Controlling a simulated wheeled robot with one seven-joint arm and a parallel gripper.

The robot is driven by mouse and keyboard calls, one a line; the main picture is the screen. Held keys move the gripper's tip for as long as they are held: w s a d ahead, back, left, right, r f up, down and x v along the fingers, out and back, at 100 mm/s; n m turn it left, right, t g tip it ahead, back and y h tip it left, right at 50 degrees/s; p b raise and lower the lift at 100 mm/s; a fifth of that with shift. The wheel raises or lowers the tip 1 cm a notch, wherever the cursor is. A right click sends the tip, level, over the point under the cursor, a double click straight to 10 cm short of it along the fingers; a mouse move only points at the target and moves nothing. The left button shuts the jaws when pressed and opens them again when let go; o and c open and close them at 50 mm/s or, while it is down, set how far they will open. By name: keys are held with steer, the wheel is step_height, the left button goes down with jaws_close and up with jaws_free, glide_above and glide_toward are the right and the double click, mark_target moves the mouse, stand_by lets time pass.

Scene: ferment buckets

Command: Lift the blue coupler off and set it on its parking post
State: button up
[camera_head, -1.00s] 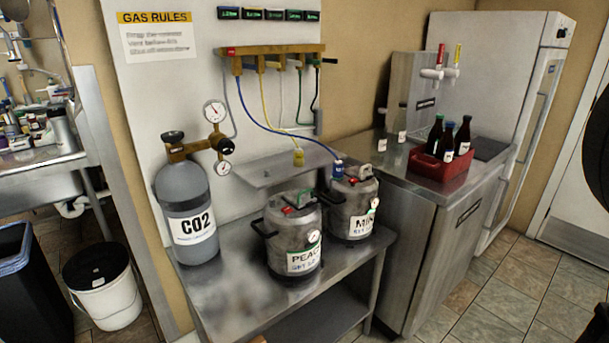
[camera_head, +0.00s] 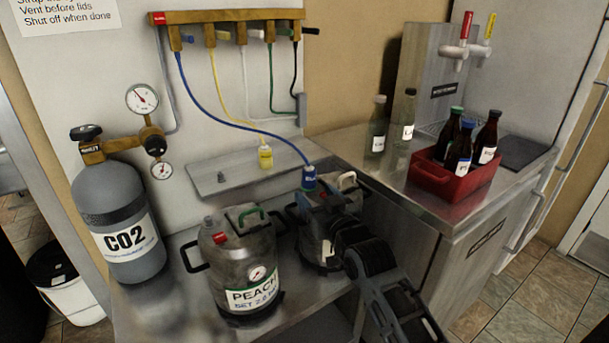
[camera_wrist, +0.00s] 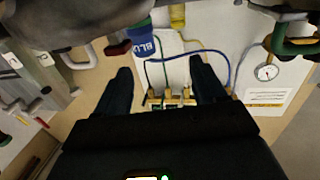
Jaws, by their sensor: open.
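The blue coupler (camera_head: 309,179) sits upright on top of the right keg (camera_head: 346,181), with a blue hose running up to the gas manifold. It also shows in the wrist view (camera_wrist: 142,39), at the top, beyond my fingertips. A bare post (camera_head: 221,177) stands on the left of the small wall shelf (camera_head: 203,188); the yellow coupler (camera_head: 265,157) sits to its right. My gripper (camera_wrist: 160,64) is open and empty, its two dark fingers apart and the coupler ahead of them. In the head view it hides much of the right keg.
The PEACH keg (camera_head: 236,262) stands left of the right keg, close by. A CO2 cylinder (camera_head: 120,218) with gauges is at the far left. A red crate of bottles (camera_head: 435,179) stands on the right counter. Hoses hang from the manifold (camera_head: 226,17) above.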

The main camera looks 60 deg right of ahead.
mark_target(312, 173)
steer(key=shift+m+h, duration=0.4)
steer(key=d, duration=0.1)
steer(key=w+d, duration=0.1)
steer(key=d, duration=0.1)
steer(key=w+d+r, duration=0.1)
steer(key=d, duration=0.1)
steer(key=shift+r, duration=0.1)
steer(key=shift+f+p+x, duration=0.2)
steer(key=shift+p+x, duration=0.1)
steer(key=shift+x, duration=1.2)
steer(key=shift+f+p+x, duration=0.15)
steer(key=shift+p+x, duration=0.1)
steer(key=shift+x, duration=1.25)
steer(key=shift+c, duration=0.2)
steer(key=c, duration=1.1)
steer(key=shift+r, duration=0.1)
step_height(312, 173, up, 4)
steer(key=shift+f, duration=0.1)
steer(key=s+r, duration=0.2)
steer(key=s, duration=0.2)
steer(key=s+a+r+b, duration=0.1)
steer(key=s+r, duration=0.1)
steer(key=s, duration=0.1)
steer(key=s+a+r, duration=0.1)
steer(key=s+r, duration=0.2)
steer(key=s, duration=0.1)
steer(key=shift+s, duration=0.3)
